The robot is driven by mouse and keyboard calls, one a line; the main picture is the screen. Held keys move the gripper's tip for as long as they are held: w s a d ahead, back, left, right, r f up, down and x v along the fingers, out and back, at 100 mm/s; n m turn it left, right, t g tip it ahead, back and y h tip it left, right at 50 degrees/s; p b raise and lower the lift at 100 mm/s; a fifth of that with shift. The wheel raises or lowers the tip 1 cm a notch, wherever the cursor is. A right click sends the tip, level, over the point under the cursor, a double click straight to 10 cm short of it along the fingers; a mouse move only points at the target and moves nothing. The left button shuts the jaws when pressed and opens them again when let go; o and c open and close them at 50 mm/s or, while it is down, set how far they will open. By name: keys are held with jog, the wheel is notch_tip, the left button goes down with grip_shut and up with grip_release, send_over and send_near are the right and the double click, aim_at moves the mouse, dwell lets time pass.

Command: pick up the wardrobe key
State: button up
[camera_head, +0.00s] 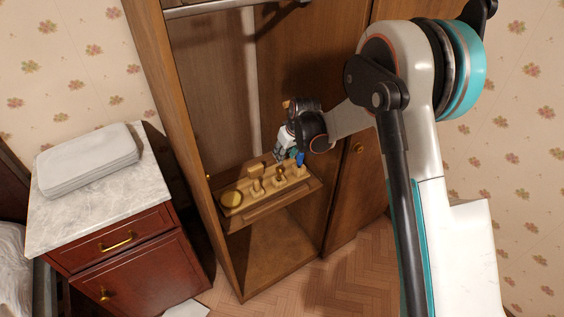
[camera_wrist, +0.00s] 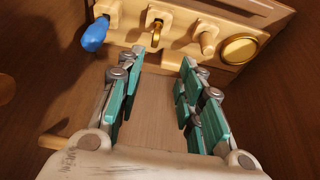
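A small brass-coloured piece, which looks like the wardrobe key (camera_wrist: 156,38), is at a wooden peg on a wooden rack (camera_wrist: 120,32) in the wrist view. Its full shape is partly out of sight at this angle. My gripper (camera_wrist: 163,58) is open and empty, its two teal-padded fingers apart and pointing toward that peg. The key's peg shows beyond the gap between the fingertips. In the head view my gripper (camera_head: 284,149) is at the wardrobe opening, close to the rack (camera_head: 240,216); I cannot make out the key surely there.
A blue object (camera_wrist: 95,35) hangs left of the brass piece; a bare peg (camera_wrist: 209,38) and a round gold disc (camera_wrist: 240,48) are to its right. The wardrobe's side panel (camera_head: 190,150) bounds the opening. A marble-topped nightstand (camera_head: 90,205) stands left.

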jog(key=b, duration=0.3)
send_near(279, 168)
jog(key=x, duration=0.5)
jog(key=shift+s+a+f, duration=0.1)
jog(key=shift+a, duration=0.15)
jog(key=b+x, duration=0.1)
jog(key=x, duration=0.1)
jog(key=b+x, duration=0.1)
jog(key=x, duration=0.2)
jog(key=shift+w+d+f, duration=0.1)
jog(key=shift+w+d, duration=0.1)
grip_shut()
